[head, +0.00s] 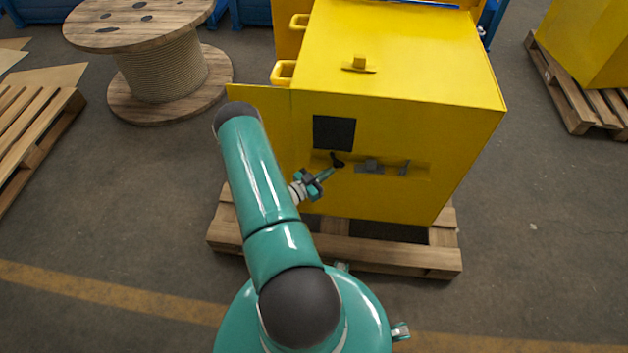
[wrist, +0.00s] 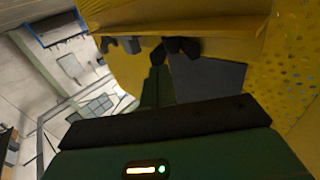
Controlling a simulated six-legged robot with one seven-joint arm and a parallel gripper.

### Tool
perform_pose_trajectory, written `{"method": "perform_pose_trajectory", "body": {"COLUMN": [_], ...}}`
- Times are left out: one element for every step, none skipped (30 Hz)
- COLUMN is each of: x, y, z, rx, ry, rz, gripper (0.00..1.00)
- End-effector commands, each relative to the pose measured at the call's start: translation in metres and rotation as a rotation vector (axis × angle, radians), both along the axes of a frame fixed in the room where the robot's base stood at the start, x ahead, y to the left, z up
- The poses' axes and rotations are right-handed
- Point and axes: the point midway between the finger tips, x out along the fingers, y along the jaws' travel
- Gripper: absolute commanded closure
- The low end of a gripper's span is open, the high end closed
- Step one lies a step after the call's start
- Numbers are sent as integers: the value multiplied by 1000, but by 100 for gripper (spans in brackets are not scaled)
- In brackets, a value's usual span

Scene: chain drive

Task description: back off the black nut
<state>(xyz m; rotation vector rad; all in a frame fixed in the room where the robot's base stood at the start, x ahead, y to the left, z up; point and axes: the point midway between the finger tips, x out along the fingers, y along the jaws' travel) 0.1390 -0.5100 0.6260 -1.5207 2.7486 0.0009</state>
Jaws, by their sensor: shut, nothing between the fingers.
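The black nut (head: 338,159) is a small dark lobed piece on the front of the yellow housing, just below a dark square panel. In the wrist view the nut (wrist: 188,48) shows as dark rounded lobes under a yellow ledge. My gripper (head: 328,173) is shut and empty, its tip close to the nut from the lower left. In the wrist view my gripper (wrist: 156,75) reaches up toward the nut, dark and narrow. Whether the tip touches the nut I cannot tell; the contact area is small and dark.
The yellow housing (head: 410,65) stands on a wooden pallet (head: 400,257). Grey parts (head: 369,167) sit right of the nut in the same recess. A dark square panel (head: 334,133) lies above. A yellow door (head: 268,125) juts left. A cable spool (head: 160,75) stands back left.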

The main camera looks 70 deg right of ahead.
Motion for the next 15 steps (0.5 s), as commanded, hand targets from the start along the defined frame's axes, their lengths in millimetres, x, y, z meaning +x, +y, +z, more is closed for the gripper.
{"method": "perform_pose_trajectory", "body": {"x": [-5,-7,-9,-11,-12,-13,-14,-14,-14,-14,-14,-14,-14,-14,-14], "y": [-8,-12,-16,-19,-21,-24,-26,-27,-28,-28,-28,-28,-28,-28,-28], "z": [0,0,0,0,0,0,0,0,0,0,0,0,0,0,0], "rx": [-2,-2,-2,-2,-2,-2,-1,-1,-1,-1,-1,-1,-1,-1,-1], "ry": [-1,-1,-1,-1,-1,-1,0,0,0,0,0,0,0,0,0], "rz": [-3,-2,-2,-2,-1,0,0,0,1,1,1,1,1,1,1], "gripper": [100,100,100,100,100,100,100,100,100,100,100,100,100,100,100]}}
